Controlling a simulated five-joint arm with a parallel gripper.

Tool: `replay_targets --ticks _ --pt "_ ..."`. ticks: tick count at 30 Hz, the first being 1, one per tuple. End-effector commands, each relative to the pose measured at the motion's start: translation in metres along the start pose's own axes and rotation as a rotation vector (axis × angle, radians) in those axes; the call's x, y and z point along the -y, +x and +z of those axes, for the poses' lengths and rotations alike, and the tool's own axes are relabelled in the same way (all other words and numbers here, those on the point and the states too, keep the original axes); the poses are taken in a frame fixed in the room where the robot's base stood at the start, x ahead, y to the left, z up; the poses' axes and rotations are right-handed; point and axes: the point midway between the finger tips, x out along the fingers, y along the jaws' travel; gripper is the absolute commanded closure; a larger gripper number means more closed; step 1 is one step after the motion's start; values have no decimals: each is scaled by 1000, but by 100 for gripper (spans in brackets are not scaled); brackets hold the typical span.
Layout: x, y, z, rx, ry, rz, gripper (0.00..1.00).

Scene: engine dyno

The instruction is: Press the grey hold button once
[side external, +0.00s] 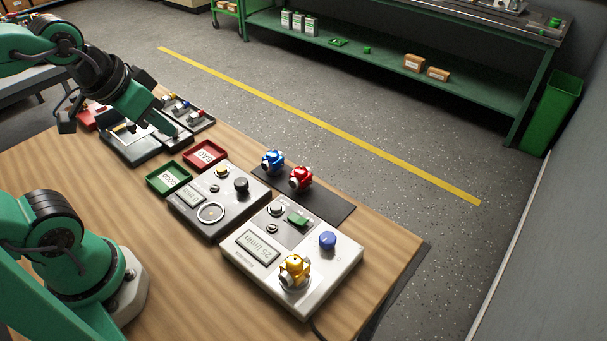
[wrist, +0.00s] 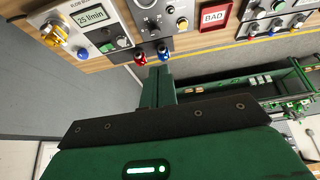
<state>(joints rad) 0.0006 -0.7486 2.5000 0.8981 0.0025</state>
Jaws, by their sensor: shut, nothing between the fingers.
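The light grey flow panel (side external: 262,262) with a 25 l/min display stands at the front right of the bench. A grey round button (side external: 276,209) is near its back corner, beside a green rocker switch (side external: 297,219); I cannot read its label. In the wrist view the grey button (wrist: 122,42) shows at the upper left. My gripper (side external: 176,127) is raised at the back left, well away from the panel. Its fingers are together and empty, pointing up the picture in the wrist view (wrist: 157,72).
A dark grey panel (side external: 190,215) with a yellow button and black knob stands left of the flow panel. Blue (side external: 273,161) and red (side external: 300,178) valves stand on a dark mat behind. Green GOOD (side external: 165,187) and red BAD (side external: 205,165) trays lie nearby. A yellow valve (side external: 294,271) sits on the flow panel.

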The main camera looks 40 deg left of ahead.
Motion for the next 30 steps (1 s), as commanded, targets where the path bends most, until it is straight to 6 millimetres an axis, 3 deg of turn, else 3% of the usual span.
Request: replay_targets --ticks 11,30 --pt "-12 21 -17 -19 163 23 100" --pt "-80 107 -59 -144 824 89 100"
